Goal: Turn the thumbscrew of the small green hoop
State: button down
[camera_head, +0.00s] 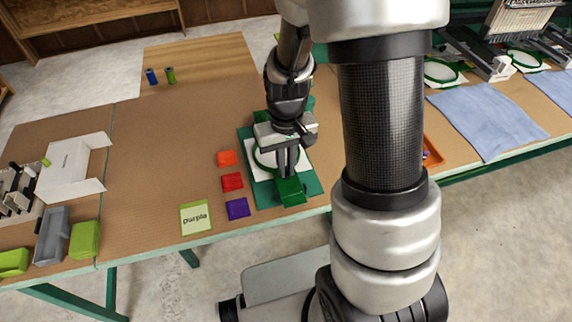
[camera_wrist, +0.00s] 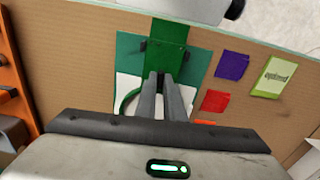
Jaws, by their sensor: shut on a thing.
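The small green hoop (camera_head: 263,158) lies on white cloth (camera_head: 304,160) over a dark green mat (camera_head: 248,146). In the wrist view the hoop (camera_wrist: 127,104) curves out to the left of my fingers. My gripper (camera_head: 287,172) points down at the hoop's front edge, beside a green block (camera_head: 292,191). In the wrist view my gripper (camera_wrist: 161,78) has its fingertips close together at the base of the green block (camera_wrist: 168,42). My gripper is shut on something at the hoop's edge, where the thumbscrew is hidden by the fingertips.
Orange (camera_head: 227,158), red (camera_head: 232,182) and purple (camera_head: 237,208) squares lie left of the mat, with a "purple" card (camera_head: 196,217). Blue cloth (camera_head: 487,120) lies right.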

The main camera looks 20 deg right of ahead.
jog(key=shift+m, duration=0.4)
jog(key=c, duration=1.8)
grip_release()
jog(key=shift+c, duration=0.2)
notch_tip(320, 180, up, 18)
jog(key=p, duration=0.2)
jog(key=shift+f+p, duration=0.25)
jog(key=shift+p, duration=0.1)
jog(key=s+r+t+p, duration=0.2)
jog(key=s+r, duration=0.4)
jog(key=r, duration=0.3)
jog(key=s+r+t+p, duration=0.3)
jog(key=s+r+p, duration=0.2)
jog(key=r, duration=0.4)
jog(key=shift+s+a+t+p, duration=0.15)
jog(key=shift+s+t+p, duration=0.15)
jog(key=shift+s, duration=0.15)
